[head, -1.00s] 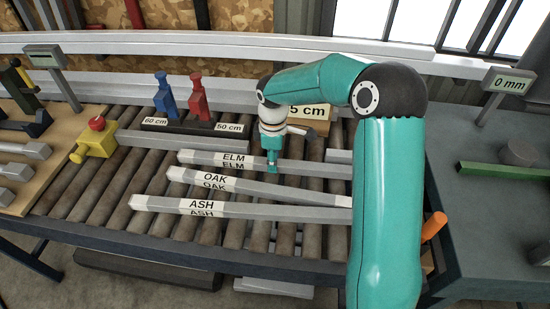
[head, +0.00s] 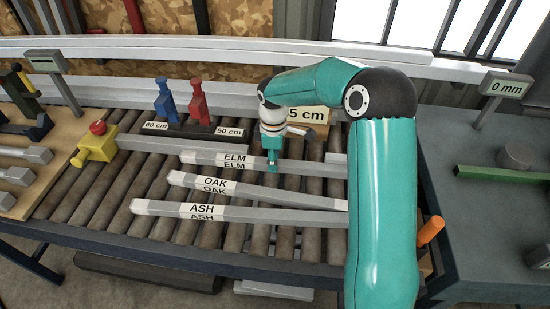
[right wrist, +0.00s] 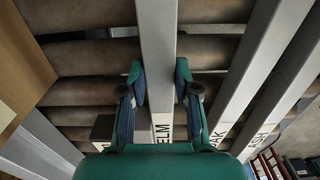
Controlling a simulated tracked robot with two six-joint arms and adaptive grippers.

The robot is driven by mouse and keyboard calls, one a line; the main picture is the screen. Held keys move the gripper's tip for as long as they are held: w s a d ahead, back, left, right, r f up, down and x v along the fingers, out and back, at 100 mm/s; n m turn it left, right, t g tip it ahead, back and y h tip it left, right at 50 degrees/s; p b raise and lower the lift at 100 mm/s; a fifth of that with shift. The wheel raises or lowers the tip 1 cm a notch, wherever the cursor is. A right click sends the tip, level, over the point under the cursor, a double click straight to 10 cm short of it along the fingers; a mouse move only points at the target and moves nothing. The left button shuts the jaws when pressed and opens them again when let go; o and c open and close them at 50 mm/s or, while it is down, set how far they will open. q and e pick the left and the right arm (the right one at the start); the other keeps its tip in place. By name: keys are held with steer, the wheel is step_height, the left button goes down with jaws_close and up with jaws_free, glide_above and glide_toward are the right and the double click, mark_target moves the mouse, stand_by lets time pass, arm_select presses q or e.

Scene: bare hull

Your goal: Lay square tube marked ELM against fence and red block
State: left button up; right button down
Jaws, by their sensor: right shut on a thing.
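The grey square tube marked ELM (head: 315,168) lies or hovers low across the rollers, roughly parallel to the long grey bar (head: 150,144) behind it; I cannot tell whether it is lifted. That bar may be the fence. My right gripper (head: 272,167) is shut on the ELM tube near its label. In the right wrist view the fingers (right wrist: 159,80) sit on both sides of the ELM tube (right wrist: 157,35). The red block (head: 198,104) stands upright behind, at the 50 cm label, apart from the tube. The left gripper is out of view.
Tubes marked OAK (head: 270,193) and ASH (head: 270,215) lie in front. A blue block (head: 164,103) stands left of the red one. A yellow stop with red knob (head: 96,145) is at the left, a 5 cm sign (head: 306,116) behind my gripper. Bare rollers lie left of the tubes.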

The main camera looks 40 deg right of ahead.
mark_target(283, 162)
steer(key=shift+s+d+r, duration=0.1)
steer(key=shift+s+d, duration=0.8)
steer(key=shift+s, duration=0.1)
stand_by(0.5)
steer(key=c, duration=0.8)
jaws_free()
steer(key=shift+o, duration=0.2)
step_height(283, 162, up, 12)
